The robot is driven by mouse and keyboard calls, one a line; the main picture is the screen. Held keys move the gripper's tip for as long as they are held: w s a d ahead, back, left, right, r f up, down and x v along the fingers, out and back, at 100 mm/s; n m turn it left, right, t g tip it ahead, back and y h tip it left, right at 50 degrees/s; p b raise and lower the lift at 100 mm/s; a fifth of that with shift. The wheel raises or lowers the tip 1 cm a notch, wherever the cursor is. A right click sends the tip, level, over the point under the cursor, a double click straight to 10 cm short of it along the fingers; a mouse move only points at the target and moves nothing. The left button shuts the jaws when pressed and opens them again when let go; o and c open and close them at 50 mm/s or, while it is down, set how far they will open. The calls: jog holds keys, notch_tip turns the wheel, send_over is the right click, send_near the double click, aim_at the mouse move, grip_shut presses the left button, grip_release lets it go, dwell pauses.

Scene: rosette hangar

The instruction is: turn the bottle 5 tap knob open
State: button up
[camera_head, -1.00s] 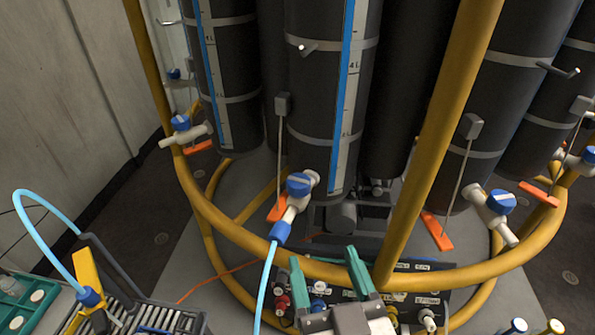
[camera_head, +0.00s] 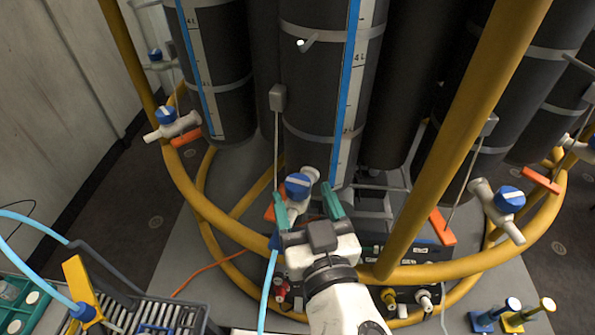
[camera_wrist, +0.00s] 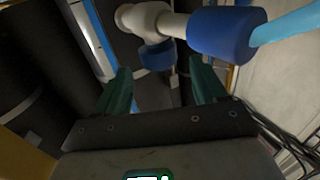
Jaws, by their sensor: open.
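The tap on the middle dark bottle has a blue round knob (camera_head: 298,186) with a white bar across it, on a white tap body (camera_head: 311,176). A light blue hose (camera_head: 266,292) is joined to its outlet by a blue connector. My gripper (camera_head: 307,200) has green fingers, spread apart just in front of the knob, one on each side in this view. In the wrist view the knob (camera_wrist: 157,55) sits ahead between the open fingers (camera_wrist: 160,88), with the blue connector (camera_wrist: 222,33) at upper right. I see no clear contact. No bottle number is readable.
A yellow tube frame (camera_head: 225,232) rings the bottles, with a thick post (camera_head: 455,130) right of my gripper. Other blue-knobbed taps stand at left (camera_head: 166,116) and right (camera_head: 508,199). A rack with rollers (camera_head: 155,315) is at lower left.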

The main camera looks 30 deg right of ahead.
aim_at(301, 192)
jog(key=shift+p+x, duration=0.55)
jog(key=shift+x, duration=1.7)
jog(key=c, duration=1)
jog(key=shift+o, duration=0.2)
